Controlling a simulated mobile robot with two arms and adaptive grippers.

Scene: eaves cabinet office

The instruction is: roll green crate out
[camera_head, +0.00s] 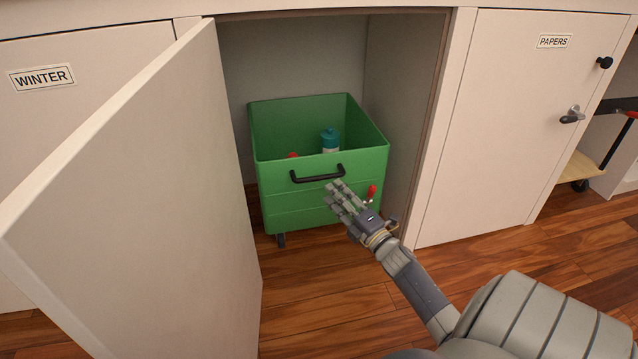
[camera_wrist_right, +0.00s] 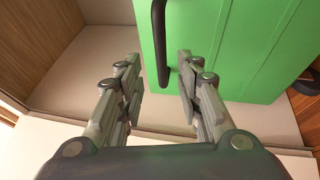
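The green crate (camera_head: 290,205) stands on dark casters inside the open cabinet bay. Its black bar handle (camera_head: 318,175) runs across the upper front wall; it also shows in the right wrist view (camera_wrist_right: 160,45). My right gripper (camera_head: 338,190) is in front of the crate, just below the handle's right end. In the wrist view its two fingers (camera_wrist_right: 158,70) are apart with nothing clamped, and the handle lies near and beyond the tips. Whether they touch it cannot be told. A teal-capped bottle (camera_head: 330,139) and something red (camera_head: 293,155) are in the crate. My left gripper is not in view.
The cabinet door (camera_head: 130,200) is swung open at the left, its free edge towards me. The bay's right wall (camera_head: 405,110) stands close to the crate. A red-tipped lever (camera_head: 372,191) shows at the crate's front right. Wooden floor (camera_head: 320,295) before the crate is clear.

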